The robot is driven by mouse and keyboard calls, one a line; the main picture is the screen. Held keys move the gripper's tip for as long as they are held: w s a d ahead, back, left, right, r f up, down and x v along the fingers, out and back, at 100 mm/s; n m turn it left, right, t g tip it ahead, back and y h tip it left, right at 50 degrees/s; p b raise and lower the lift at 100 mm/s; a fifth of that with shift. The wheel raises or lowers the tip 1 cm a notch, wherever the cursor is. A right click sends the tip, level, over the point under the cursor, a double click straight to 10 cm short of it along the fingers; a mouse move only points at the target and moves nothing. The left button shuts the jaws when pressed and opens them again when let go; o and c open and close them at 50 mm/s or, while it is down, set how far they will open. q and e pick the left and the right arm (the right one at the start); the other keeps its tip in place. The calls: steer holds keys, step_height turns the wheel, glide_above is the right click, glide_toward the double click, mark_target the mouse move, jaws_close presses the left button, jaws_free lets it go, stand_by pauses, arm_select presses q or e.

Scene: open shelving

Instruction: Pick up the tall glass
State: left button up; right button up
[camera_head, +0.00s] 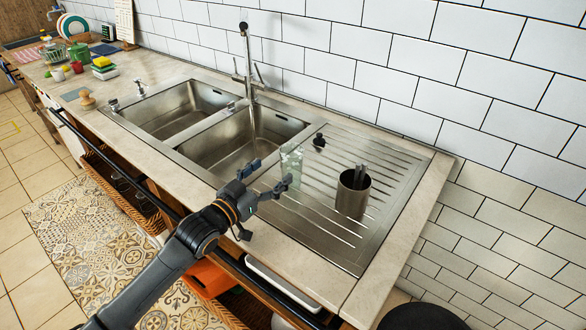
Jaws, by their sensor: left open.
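The tall glass (291,160) is clear with a pale green tint and stands upright on the drainboard, beside the right sink basin. My left gripper (270,176) is open, just in front of the glass at its left. One finger reaches close to the glass's lower part; I cannot tell whether it touches. No object shows between the fingers. My right gripper is not in view.
A dark metal cup (352,196) with utensils stands on the drainboard to the right of the glass. The faucet (247,70) rises behind the basins. A small black item (319,141) lies behind the glass. Sponges (103,66) and dishes sit far left.

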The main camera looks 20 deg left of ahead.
mark_target(284, 160)
arm_select(q)
steer(key=x, duration=0.3)
steer(key=shift+w+d, duration=0.15)
steer(key=shift+w, duration=0.15)
steer(key=shift+w+d+r+p, duration=0.15)
steer(key=shift+w+p, duration=0.15)
steer(key=shift+w, duration=0.25)
steer(key=x, duration=0.3)
steer(key=shift+w+p, duration=0.35)
steer(key=shift+w+d, duration=0.2)
steer(key=shift+w, duration=0.1)
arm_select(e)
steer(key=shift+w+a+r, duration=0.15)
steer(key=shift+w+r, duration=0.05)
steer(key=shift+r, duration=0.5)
arm_select(q)
steer(key=shift+s, duration=0.1)
steer(key=shift+c, duration=0.5)
steer(key=c, duration=0.3)
jaws_close()
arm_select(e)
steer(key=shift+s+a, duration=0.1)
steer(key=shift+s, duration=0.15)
